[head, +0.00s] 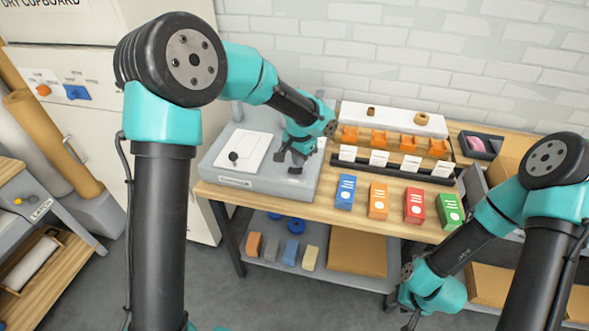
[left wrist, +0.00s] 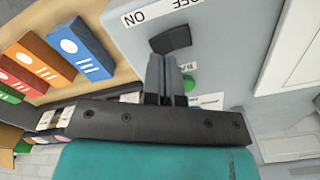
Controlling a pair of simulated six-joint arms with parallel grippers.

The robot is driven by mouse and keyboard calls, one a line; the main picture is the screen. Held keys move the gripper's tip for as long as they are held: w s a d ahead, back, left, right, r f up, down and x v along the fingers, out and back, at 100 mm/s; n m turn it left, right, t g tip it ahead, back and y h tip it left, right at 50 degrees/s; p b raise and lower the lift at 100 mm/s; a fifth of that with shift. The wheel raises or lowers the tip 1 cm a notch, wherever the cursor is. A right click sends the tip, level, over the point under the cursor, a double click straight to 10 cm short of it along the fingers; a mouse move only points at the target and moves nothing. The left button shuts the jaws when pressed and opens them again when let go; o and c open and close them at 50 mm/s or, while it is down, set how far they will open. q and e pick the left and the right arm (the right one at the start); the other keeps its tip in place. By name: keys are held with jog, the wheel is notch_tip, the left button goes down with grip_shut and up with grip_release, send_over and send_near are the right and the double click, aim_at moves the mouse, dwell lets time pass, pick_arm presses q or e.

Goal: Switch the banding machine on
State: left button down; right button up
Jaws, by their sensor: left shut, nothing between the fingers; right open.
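The banding machine (head: 272,184) is a grey box at the left end of the wooden bench, with a white plate and black knob on top. In the left wrist view its grey face (left wrist: 225,60) carries a black rocker switch (left wrist: 170,39) beside an upside-down ON/OFF label (left wrist: 180,8). A green round part (left wrist: 189,83) is partly behind my fingers; I cannot tell if it is lit. My left gripper (head: 290,163) is shut and empty, its fingertips (left wrist: 163,60) right at the switch; touching is unclear. My right gripper (head: 410,316) is open, low at the bottom edge, partly cut off.
Blue, orange, red and green boxes (head: 378,200) stand along the bench front, right of the machine. Behind them are a black rail with white cards (head: 395,163) and orange holders (head: 405,142). A white cupboard (head: 85,115) stands left. A lower shelf (head: 270,263) holds blocks.

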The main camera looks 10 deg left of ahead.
aim_at(299, 170)
pick_arm(q)
jog(key=shift+f, duration=1.3)
dwell(1.0)
jog(key=shift+r, duration=3.55)
